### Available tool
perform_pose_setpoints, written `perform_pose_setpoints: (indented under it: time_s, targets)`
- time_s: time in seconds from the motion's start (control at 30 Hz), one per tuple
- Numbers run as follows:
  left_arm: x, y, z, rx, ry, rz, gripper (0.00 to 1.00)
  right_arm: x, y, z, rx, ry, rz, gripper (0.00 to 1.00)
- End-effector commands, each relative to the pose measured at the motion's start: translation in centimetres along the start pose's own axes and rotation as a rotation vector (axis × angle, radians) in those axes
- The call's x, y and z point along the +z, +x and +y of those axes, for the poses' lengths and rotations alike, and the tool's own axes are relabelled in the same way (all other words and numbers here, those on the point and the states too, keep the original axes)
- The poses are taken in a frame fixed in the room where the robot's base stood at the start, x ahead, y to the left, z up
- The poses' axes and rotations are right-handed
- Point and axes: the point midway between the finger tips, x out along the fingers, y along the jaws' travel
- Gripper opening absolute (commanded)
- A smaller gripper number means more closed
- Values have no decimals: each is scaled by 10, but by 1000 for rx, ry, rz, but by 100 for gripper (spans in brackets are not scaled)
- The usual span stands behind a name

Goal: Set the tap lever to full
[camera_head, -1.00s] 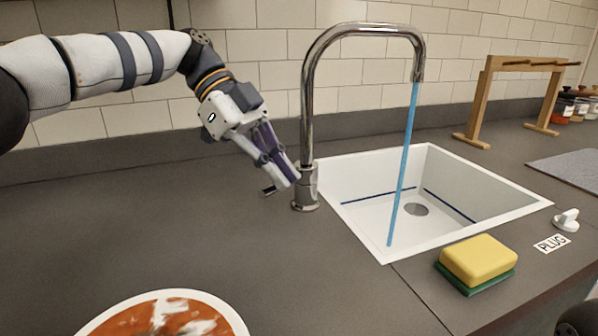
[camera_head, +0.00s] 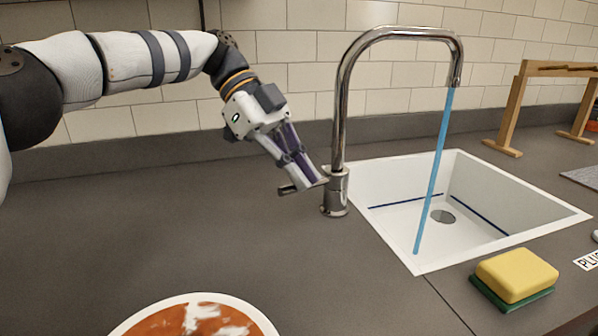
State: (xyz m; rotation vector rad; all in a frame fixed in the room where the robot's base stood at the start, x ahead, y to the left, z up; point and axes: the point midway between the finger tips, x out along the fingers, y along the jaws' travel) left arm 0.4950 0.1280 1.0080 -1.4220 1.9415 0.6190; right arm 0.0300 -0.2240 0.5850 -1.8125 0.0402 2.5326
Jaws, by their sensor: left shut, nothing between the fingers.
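The chrome tap (camera_head: 343,110) stands at the back left corner of the sink. Blue water (camera_head: 435,165) runs from its spout into the basin. The tap lever (camera_head: 288,190) sticks out to the left from the tap's base, and part of it is hidden behind my fingers. My left gripper (camera_head: 314,183) is shut and empty. Its fingertips point down and right, in front of the lever and close to the tap base. I cannot tell whether they touch the lever. My right gripper is not in view.
The white sink (camera_head: 400,255) is set in the grey counter (camera_head: 120,240). A yellow and green sponge (camera_head: 515,275) lies at its front edge. A wooden rack (camera_head: 510,115) stands at the back right. The left counter is clear.

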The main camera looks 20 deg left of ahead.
Motion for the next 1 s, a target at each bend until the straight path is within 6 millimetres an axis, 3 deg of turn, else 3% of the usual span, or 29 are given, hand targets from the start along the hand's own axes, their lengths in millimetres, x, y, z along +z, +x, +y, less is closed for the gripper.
perform_pose_setpoints:
  time_s: [0.23, 0.6, 1.0]
  targets:
    - [-4, -8, -1, -5, -3, -5, 0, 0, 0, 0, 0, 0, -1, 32]
    - [-58, -61, -2, -3, -3, -4, 0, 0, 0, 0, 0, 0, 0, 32]
    - [-70, -73, 1, 0, 1, -1, 0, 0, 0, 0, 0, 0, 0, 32]
